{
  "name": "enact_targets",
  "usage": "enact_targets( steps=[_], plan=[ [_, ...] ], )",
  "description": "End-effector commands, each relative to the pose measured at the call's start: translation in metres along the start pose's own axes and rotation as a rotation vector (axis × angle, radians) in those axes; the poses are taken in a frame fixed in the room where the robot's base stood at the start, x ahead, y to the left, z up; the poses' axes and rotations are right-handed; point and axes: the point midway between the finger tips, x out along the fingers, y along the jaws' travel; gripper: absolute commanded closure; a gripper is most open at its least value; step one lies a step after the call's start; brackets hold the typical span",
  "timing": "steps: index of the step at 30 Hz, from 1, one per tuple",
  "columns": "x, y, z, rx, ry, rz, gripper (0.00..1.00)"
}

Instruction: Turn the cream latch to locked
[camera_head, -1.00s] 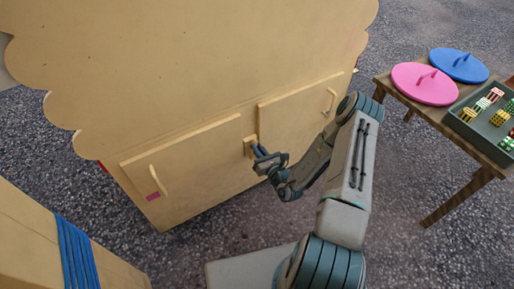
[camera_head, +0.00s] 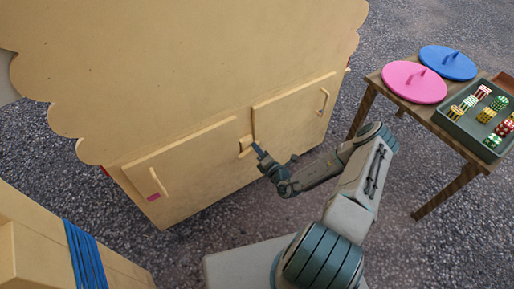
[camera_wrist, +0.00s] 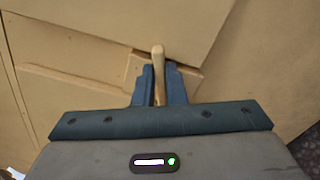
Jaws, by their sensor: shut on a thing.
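The cream latch (camera_wrist: 158,62) is a small rounded bar on a square plate in the wrist view. In the head view the latch plate (camera_head: 245,146) sits between the two cabinet doors. My gripper (camera_wrist: 160,84) is shut on the latch, with one blue finger on each side of the bar. In the head view my gripper (camera_head: 258,150) reaches the latch from the front right. The fingers hide part of the latch, and its exact angle is hard to tell in the head view.
The left door (camera_head: 190,160) has a cream handle and a pink patch; the right door (camera_head: 295,108) has another handle. A blue-banded cream block (camera_head: 30,245) stands front left.

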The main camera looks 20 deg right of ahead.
Motion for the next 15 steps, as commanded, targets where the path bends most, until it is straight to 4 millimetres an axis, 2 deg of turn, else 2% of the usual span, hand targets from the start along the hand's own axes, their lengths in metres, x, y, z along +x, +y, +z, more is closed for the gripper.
enact_targets(
  steps=[6,15],
  plan=[
    [-0.0007,-0.0054,-0.0012,0.186,0.000,-0.002,1.00],
    [-0.0007,-0.0102,-0.0026,0.358,0.001,-0.001,1.00]
  ],
)
